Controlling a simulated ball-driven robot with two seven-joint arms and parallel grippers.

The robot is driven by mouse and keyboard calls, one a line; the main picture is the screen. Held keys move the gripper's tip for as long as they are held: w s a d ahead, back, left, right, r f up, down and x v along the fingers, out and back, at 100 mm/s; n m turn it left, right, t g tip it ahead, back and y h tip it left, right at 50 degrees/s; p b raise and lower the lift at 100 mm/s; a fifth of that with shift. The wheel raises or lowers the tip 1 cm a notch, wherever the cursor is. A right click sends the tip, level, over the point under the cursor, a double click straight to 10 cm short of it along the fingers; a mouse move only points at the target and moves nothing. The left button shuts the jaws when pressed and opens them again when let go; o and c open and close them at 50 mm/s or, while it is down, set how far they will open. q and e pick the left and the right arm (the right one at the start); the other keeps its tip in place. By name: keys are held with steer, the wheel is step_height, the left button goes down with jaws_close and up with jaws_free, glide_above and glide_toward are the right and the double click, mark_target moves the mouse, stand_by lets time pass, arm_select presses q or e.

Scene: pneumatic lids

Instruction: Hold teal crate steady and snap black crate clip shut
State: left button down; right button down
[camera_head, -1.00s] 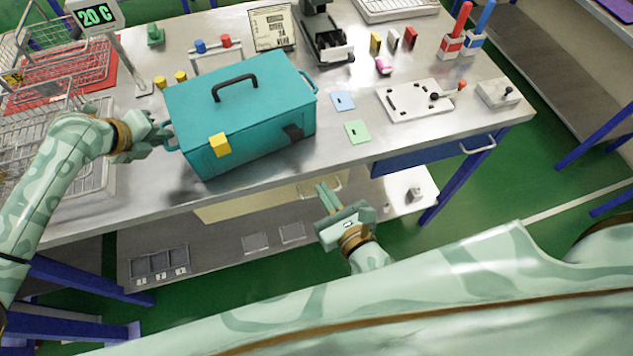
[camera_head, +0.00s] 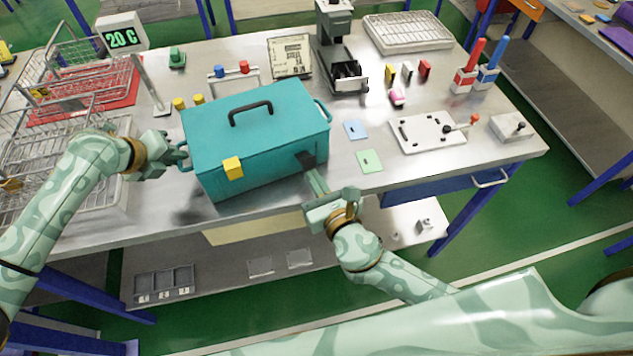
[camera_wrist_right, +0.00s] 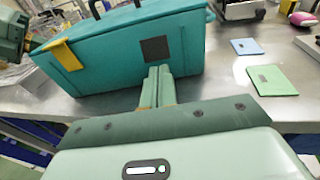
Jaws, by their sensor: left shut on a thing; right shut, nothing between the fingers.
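The teal crate (camera_head: 258,135) stands lid down on the metal table, with a black handle (camera_head: 250,113) on top. A yellow clip (camera_head: 233,168) and a black clip (camera_head: 306,159) sit on its front side; the black clip lies nearly flat against the front in the right wrist view (camera_wrist_right: 155,49). My left gripper (camera_head: 178,156) is shut on the crate's left side handle. My right gripper (camera_head: 313,178) is shut and empty, its fingertips just in front of and below the black clip; it also shows in the right wrist view (camera_wrist_right: 159,72). I cannot tell whether they touch.
Wire baskets (camera_head: 60,150) stand at the left. Right of the crate lie a blue card (camera_head: 355,129), a green card (camera_head: 369,161) and a white plate (camera_head: 428,133) with a lever.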

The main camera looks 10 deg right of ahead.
mark_target(308, 159)
steer(key=shift+d+r, duration=0.1)
steer(key=shift+r, duration=0.1)
stand_by(0.4)
steer(key=shift+r+g+h, duration=0.3)
steer(key=shift+g, duration=0.3)
steer(key=shift+w+r+g, duration=0.25)
steer(key=shift+r+g, duration=0.7)
steer(key=shift+g, duration=0.25)
steer(key=r+g, duration=0.1)
steer(key=w+g, duration=0.1)
steer(key=g, duration=0.1)
steer(key=r+g+h, duration=0.1)
steer(key=shift+w+a+r+g, duration=0.15)
steer(key=shift+a+r+g, duration=0.1)
steer(key=shift+r+g, duration=0.1)
steer(key=shift+w+a+r, duration=0.1)
steer(key=shift+w+r, duration=0.6)
steer(key=shift+f, duration=0.1)
steer(key=shift+r, duration=0.8)
